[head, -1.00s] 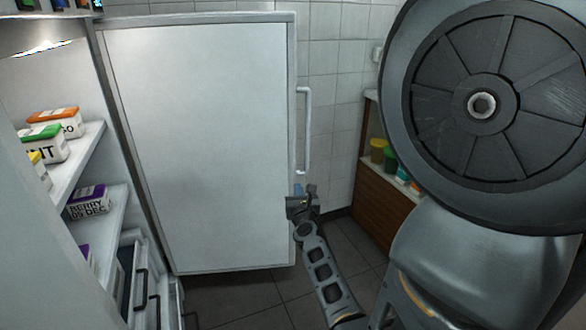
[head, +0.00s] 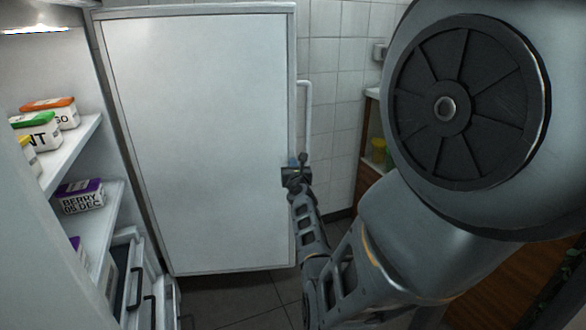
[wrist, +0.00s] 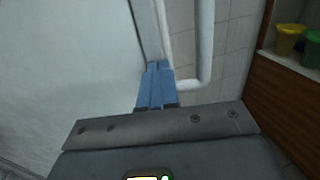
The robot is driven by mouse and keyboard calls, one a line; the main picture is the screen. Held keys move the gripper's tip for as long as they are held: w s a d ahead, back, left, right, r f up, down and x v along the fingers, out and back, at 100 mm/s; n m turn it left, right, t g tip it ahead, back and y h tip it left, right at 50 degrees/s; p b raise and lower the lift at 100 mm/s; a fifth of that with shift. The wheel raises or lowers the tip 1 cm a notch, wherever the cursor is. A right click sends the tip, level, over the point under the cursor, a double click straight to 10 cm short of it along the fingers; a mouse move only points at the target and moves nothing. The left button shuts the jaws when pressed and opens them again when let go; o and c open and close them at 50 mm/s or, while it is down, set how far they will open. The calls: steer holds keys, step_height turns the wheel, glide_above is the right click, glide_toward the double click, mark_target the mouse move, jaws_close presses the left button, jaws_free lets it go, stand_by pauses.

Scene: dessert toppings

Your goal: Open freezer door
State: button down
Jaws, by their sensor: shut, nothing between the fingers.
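The freezer door (head: 200,140) stands wide open in the head view, swung out from the cabinet at left, with its flat pale face filling the middle. Its white bar handle (head: 308,115) runs up the door's right edge. The door also shows at the left of the wrist view (wrist: 70,75), and the handle (wrist: 205,45) shows right of its edge. My gripper (head: 295,166) is at the door's right edge, near the lower part of the handle. In the wrist view its blue fingers (wrist: 157,75) are together and empty. I cannot tell whether they touch the door edge.
The open freezer holds labelled tubs, such as a purple-lidded one (head: 80,197), on its shelves, with drawers (head: 135,280) below. A wooden cabinet with coloured containers (wrist: 289,40) stands to the right. Tiled wall (head: 335,110) lies behind the door. Dark floor shows below it.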

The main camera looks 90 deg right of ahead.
steer(key=shift+d, duration=0.2)
steer(key=w+d+t+b, duration=0.1)
steer(key=w+d+b, duration=0.1)
steer(key=d+b, duration=0.8)
steer(key=w+d+n+t+b, duration=0.1)
steer(key=w+d+b, duration=0.1)
steer(key=d+b, duration=0.8)
steer(key=shift+w+d+n+b, duration=0.2)
steer(key=shift+d+n+b, duration=0.1)
steer(key=shift+b, duration=0.05)
steer(key=shift+r, duration=0.1)
